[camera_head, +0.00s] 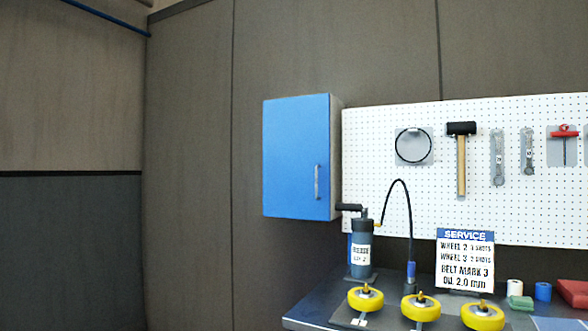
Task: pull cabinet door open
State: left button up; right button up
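A blue cabinet door (295,155) is shut on a wall cabinet (336,150) left of the pegboard. A grey vertical bar handle (317,182) sits near the door's lower right edge. Neither of my grippers shows in the head view, so nothing touches the handle or door in this view. The inside of the cabinet is hidden.
A dark workbench (308,313) below holds a grease pump (361,255) with a black hose, yellow wheels (421,308) and a service sign (465,262). A white pegboard (375,190) carries a mallet (461,160) and wrenches. The space left of the cabinet is clear.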

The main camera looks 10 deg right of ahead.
aim_at(296, 130)
jog(key=z, duration=0.3)
jog(key=k, duration=0.3)
jog(key=u, duration=1.4)
jog(key=i, duration=2.35)
jog(key=z, duration=0.45)
jog(key=i, duration=2.1)
jog(key=z, duration=1.95)
jog(key=i, duration=1.1)
jog(key=z, duration=1.25)
jog(key=i, duration=0.2)
